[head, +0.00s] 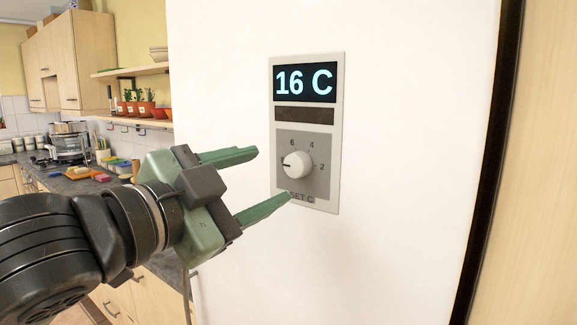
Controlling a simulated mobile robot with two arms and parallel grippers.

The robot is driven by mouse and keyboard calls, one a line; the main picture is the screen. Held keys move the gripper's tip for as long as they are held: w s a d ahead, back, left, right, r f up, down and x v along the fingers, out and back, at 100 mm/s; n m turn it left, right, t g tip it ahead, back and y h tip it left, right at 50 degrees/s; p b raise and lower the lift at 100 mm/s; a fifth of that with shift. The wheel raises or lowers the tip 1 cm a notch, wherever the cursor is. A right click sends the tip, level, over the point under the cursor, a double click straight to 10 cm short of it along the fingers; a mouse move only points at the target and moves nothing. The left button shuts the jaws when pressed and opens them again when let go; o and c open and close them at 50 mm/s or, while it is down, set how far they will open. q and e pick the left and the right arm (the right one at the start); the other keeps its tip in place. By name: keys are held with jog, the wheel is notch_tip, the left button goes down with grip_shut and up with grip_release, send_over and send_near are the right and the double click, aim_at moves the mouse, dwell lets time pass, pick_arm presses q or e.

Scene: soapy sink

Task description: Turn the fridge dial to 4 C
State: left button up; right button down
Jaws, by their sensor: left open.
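The fridge (400,250) is a tall white panel facing me. On it is a grey control plate with a display (305,80) that reads 16 C. Below the display is a round white dial (297,164) with a dark pointer mark toward its left side. The numbers 6, 4 and 2 show around it, with 4 at the upper right. My left gripper (274,181) is open and empty, its two green fingers pointing right at the dial. The fingertips look to be left of the dial and apart from it. The lower finger partly covers the SET C lettering. My right gripper is not in view.
A kitchen counter (60,182) with several items runs behind on the left. Potted plants (146,106) stand on a shelf above it. A dark edge strip (497,150) borders the fridge on the right. The fridge face around the plate is clear.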

aim_at(292, 167)
pick_arm(q)
jog(key=p+x, duration=0.1)
jog(key=x, duration=0.5)
jog(key=shift+w+d, duration=0.15)
jog(key=shift+w, duration=0.05)
jog(key=shift+w+d+p, duration=0.2)
jog(key=shift+w+p, duration=0.1)
jog(key=shift+w, duration=0.05)
grip_shut()
